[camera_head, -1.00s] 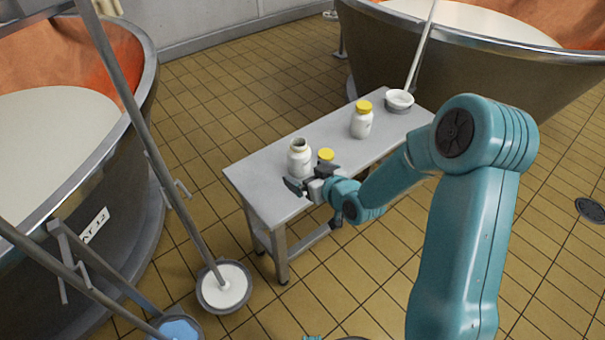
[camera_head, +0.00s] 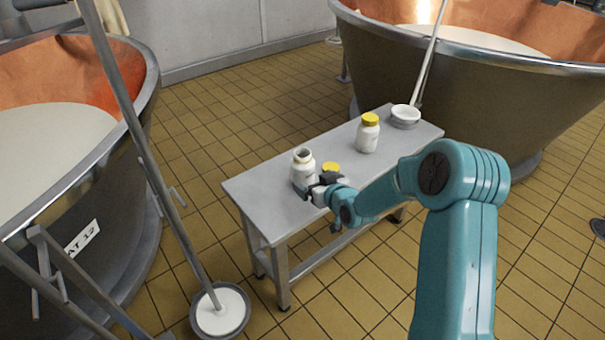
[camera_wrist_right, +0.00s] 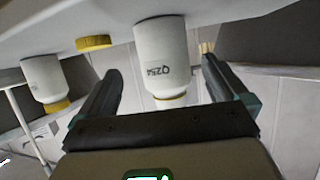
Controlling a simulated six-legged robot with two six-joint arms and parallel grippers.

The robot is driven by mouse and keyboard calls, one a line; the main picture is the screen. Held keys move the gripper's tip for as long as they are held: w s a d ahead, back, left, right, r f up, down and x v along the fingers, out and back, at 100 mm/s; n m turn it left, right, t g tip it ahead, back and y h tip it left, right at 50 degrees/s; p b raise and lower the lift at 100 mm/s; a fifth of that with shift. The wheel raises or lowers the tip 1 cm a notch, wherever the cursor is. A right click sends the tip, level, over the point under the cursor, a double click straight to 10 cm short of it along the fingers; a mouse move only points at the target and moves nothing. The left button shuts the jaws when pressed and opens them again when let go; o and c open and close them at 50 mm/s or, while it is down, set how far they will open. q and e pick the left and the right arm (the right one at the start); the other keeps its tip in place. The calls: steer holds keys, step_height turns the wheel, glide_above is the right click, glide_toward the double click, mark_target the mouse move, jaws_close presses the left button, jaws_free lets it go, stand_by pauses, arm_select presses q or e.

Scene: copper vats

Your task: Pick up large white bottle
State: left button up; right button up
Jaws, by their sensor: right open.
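A large white bottle (camera_head: 303,172) with an open neck stands upright near the left end of the metal table. In the right wrist view, which looks upside down, the white bottle (camera_wrist_right: 163,55) bears dark lettering and shows between my fingers. My right gripper (camera_head: 312,187) is open at the bottle's near side, low by the tabletop. In the wrist view the fingers of the right gripper (camera_wrist_right: 162,68) lie on either side of the bottle, with gaps visible. Part of the bottle's lower side is hidden by the gripper. My left gripper is out of view.
A yellow lid (camera_head: 331,167) lies on the table (camera_head: 258,185) beside the bottle. A second white bottle with a yellow cap (camera_head: 368,133) and a white bowl (camera_head: 405,114) stand farther right. Copper vats (camera_head: 455,85) flank the table. A bucket (camera_head: 220,312) sits on the floor.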

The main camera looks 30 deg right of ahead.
mark_target(308, 178)
steer(key=shift+x, duration=0.9)
steer(key=x, duration=0.1)
steer(key=b+x, duration=0.1)
steer(key=x, duration=0.2)
steer(key=shift+w+a+f, duration=0.15)
steer(key=shift+w, duration=0.5)
steer(key=shift+c, duration=0.3)
steer(key=c, duration=1.2)
step_height(308, 178, up, 23)
steer(key=p, duration=0.6)
steer(key=shift+r+p, duration=0.2)
steer(key=shift+p, duration=0.1)
